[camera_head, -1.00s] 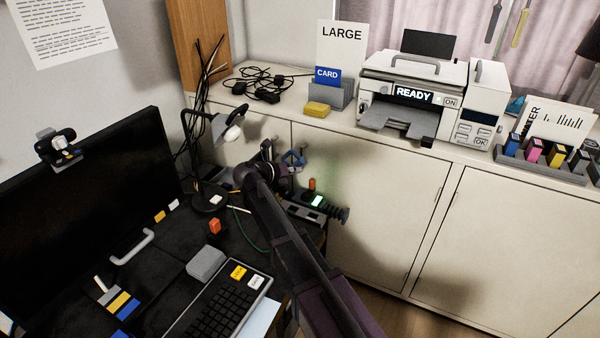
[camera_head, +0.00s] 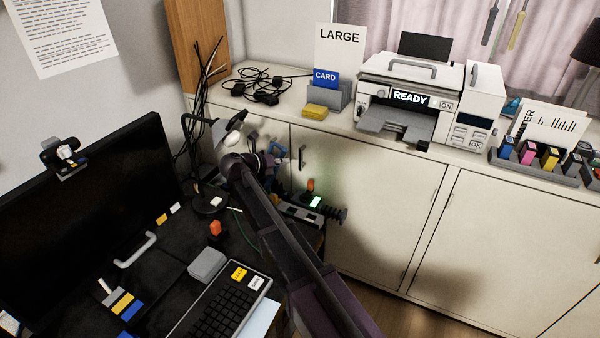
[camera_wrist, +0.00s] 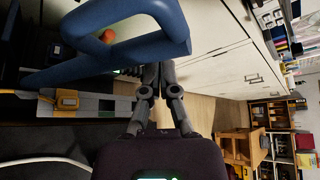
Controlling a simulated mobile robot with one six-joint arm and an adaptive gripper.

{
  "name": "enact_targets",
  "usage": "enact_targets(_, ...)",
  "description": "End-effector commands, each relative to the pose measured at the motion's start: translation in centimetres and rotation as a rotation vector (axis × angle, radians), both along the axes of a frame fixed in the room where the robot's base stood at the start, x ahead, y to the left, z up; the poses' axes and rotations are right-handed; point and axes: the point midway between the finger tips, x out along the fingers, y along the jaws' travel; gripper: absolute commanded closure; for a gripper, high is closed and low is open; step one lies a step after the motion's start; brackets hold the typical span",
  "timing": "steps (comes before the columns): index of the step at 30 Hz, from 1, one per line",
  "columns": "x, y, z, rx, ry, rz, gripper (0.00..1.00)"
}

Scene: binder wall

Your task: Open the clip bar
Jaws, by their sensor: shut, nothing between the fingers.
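A thick blue bar with a loop-shaped end (camera_wrist: 115,62) crosses the upper left of the wrist view; I take it as the clip bar. In the head view it shows small and partly hidden behind my arm (camera_head: 277,149), above the device with a lit green display (camera_head: 316,203) and an orange-red knob (camera_head: 310,185). My gripper (camera_wrist: 153,70) is shut and empty. Its fingertips are at the loop's lower edge in the wrist view; I cannot tell whether they touch it. In the head view my arm mostly hides my gripper.
A desk lamp (camera_head: 231,138) stands close to my arm. The monitor (camera_head: 90,220) and keyboard (camera_head: 222,303) are on the desk at left. A white cabinet (camera_head: 370,200) stands behind the device, with a printer (camera_head: 415,95) on top.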

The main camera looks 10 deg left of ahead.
Motion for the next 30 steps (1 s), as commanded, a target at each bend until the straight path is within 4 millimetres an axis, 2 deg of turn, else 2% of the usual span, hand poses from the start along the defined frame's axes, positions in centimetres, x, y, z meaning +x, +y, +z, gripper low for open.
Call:
enact_targets(8,-0.8,-1.8,-1.5,0.000,0.000,0.000,1.00)
enact_targets(18,-1.9,-4.9,-4.4,0.000,0.001,-0.001,1.00)
enact_targets(30,-3.5,-7.4,-7.3,0.000,0.000,0.000,1.00)
